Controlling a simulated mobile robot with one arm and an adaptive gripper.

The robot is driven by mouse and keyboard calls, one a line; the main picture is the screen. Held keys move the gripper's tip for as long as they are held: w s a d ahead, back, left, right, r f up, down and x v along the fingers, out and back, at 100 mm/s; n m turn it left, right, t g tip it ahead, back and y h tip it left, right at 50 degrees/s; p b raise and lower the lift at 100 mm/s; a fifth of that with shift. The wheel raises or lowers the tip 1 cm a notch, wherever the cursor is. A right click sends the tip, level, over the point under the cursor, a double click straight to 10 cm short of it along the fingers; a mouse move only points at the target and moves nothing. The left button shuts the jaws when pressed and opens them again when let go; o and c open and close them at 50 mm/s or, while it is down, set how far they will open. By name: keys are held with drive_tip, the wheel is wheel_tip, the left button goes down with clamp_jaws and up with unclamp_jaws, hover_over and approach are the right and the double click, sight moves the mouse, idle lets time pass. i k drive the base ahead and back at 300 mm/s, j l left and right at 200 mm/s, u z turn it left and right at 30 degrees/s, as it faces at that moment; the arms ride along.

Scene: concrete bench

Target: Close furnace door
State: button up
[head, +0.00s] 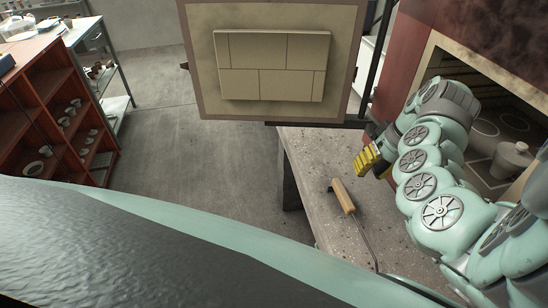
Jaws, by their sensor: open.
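The furnace door (205,60) stands swung open at the top middle, with its pale brick-lined inner face (272,66) turned towards me. The furnace (408,45) is at the right, its opening partly hidden behind my arm. Inside the opening, a pale lidded pot (512,158) sits on a floor marked with rings. My gripper (366,160), with yellow fingers, is below and to the right of the door, above the concrete bench. It is open, and it looks apart from the door. Its far side is hidden by my arm.
A hooked tool with a wooden handle (343,196) lies on the concrete bench (310,165), below my gripper. Red shelves (45,75) with small pottery stand at the left, beside a metal rack (118,103). The floor (180,145) between shelves and bench is clear.

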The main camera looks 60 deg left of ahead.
sight(288, 63)
drive_tip(key=k, duration=1)
